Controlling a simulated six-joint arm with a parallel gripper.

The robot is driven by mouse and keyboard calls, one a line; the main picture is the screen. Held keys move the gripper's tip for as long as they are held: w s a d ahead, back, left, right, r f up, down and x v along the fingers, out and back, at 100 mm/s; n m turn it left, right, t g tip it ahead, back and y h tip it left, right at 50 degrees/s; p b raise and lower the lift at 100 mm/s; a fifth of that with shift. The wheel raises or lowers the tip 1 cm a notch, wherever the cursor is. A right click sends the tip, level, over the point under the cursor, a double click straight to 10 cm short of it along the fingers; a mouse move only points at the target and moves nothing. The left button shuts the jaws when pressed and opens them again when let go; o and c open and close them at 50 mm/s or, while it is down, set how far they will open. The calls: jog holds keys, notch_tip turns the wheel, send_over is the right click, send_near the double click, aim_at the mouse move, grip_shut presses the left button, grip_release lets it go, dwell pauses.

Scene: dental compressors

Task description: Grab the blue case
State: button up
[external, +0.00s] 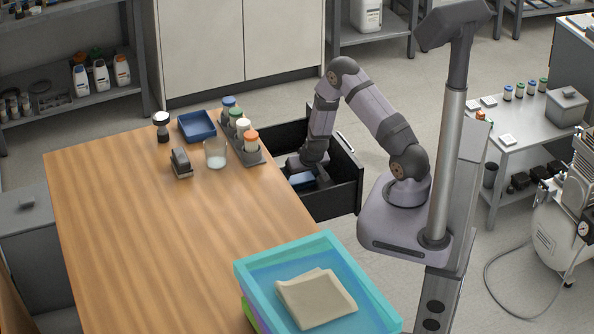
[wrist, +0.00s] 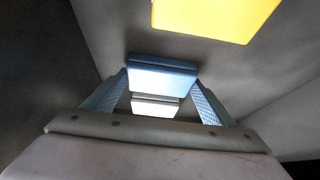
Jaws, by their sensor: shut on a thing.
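The blue case (external: 301,180) is inside the open black drawer (external: 338,200) on the right side of the wooden table. It also shows in the wrist view (wrist: 162,77), between the two finger pads. My gripper (external: 318,177) reaches down into the drawer and is shut on the blue case. In the wrist view my gripper (wrist: 160,92) has one pad on each side of the case. The arm partly hides the case in the external view.
A yellow object (wrist: 215,15) lies beyond the case in the wrist view. The drawer walls surround my gripper. On the table (external: 150,250) are a blue tray (external: 197,125), a glass (external: 215,153) and a rack of bottles (external: 248,155). Turquoise bins (external: 370,295) hold a folded cloth.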

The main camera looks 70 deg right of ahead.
aim_at(300, 178)
jog(key=shift+r, duration=0.1)
notch_tip(300, 178, up, 18)
jog(key=p, duration=0.9)
